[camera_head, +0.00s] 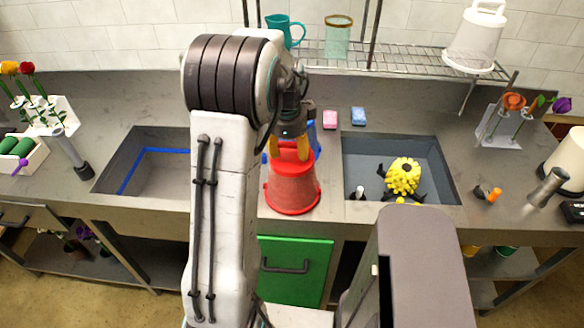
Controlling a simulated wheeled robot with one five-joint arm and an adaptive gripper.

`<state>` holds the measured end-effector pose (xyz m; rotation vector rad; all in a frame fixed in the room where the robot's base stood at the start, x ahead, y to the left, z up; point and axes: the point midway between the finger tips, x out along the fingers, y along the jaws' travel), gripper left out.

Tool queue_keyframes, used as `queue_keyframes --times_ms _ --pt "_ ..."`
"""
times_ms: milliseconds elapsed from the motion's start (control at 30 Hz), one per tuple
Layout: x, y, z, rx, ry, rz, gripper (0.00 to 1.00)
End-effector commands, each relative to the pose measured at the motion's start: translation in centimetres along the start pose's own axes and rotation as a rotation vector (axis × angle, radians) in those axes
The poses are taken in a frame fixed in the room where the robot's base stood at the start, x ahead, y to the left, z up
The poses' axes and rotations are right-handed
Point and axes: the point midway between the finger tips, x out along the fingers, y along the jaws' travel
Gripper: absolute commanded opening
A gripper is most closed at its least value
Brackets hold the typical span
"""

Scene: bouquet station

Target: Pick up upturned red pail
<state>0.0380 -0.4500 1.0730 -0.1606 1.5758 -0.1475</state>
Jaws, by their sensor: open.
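The upturned red pail (292,190) stands on the counter between the two sinks, its wide rim down and its narrow end up. My gripper (292,150) is over its top, pointing down, with yellow-orange fingers apart at either side of the narrow upper end. The gripper is open. I cannot tell whether the fingers touch the pail. My arm hides the area left of the pail.
A blue object (312,136) is partly hidden behind my gripper. The left sink (150,165) holds a blue strip; the right sink (370,150) holds a yellow flower bunch (403,175). Pink (330,119) and blue (358,116) sponges lie behind. A wire shelf (400,57) hangs above.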

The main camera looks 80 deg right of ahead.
Motion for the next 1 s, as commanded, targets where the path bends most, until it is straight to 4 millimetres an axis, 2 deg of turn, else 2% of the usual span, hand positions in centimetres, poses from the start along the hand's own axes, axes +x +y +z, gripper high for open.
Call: queue_keyframes --times_ms 100,733,1000 --pt "0.01 0.01 0.00 0.000 0.000 0.000 0.56" --pt "-0.03 -0.01 0.00 0.000 0.000 0.000 0.00" --pt "-0.08 -0.05 0.00 0.000 0.000 -0.002 0.00"
